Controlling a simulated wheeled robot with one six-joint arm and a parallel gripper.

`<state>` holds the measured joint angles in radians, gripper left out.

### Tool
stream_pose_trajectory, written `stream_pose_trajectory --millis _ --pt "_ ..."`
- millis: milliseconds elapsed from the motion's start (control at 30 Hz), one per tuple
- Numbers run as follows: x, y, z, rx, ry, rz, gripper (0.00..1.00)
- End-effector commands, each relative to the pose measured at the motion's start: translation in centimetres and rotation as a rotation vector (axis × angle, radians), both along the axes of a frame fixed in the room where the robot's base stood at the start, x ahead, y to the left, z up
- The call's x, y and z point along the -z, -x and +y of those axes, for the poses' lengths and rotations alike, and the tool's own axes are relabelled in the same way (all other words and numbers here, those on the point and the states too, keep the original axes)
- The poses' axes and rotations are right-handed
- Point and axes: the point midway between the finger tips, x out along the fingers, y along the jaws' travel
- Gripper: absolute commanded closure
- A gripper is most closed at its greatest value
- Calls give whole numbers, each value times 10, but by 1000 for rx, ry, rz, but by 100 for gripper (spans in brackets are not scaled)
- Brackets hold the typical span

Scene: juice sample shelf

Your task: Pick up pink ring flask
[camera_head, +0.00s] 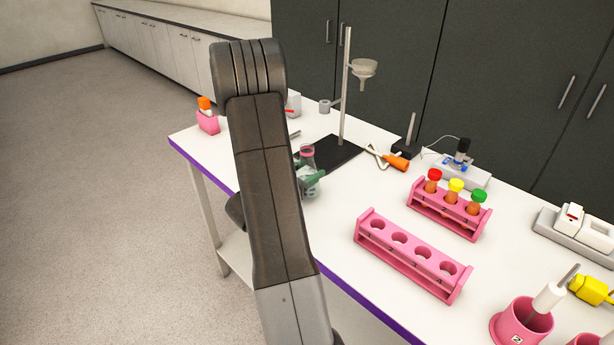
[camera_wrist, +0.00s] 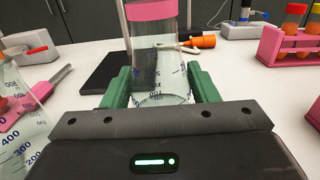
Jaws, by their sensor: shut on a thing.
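The pink ring flask (camera_wrist: 158,70) is clear glass with a pink band at its neck and dark markings. In the wrist view it stands upright between the green fingers of my gripper (camera_wrist: 160,88), which are shut on it. In the head view the flask (camera_head: 307,157) shows just right of my arm, partly hidden by the arm and a green finger of my gripper (camera_head: 312,178). I cannot tell whether its base touches the table.
A stand with a funnel (camera_head: 363,70) rises from a black base (camera_head: 335,152) behind. Pink racks (camera_head: 405,258) stand to the right, one with capped tubes (camera_head: 455,190). Another marked glass vessel (camera_wrist: 20,115) is close at left in the wrist view. An orange-handled tool (camera_head: 396,163) lies nearby.

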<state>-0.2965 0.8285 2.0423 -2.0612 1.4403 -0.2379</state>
Motion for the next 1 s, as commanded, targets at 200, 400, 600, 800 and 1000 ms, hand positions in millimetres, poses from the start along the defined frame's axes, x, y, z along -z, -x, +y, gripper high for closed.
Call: stream_pose_trajectory --millis 200,400,600,800,1000 --pt "-23 0 0 0 -1 -5 75" --pt "-42 0 0 -1 0 -4 75" --pt "-60 0 0 0 -1 -4 75" --pt "-72 0 0 0 0 -3 75" --pt "-79 0 0 0 0 -1 75"
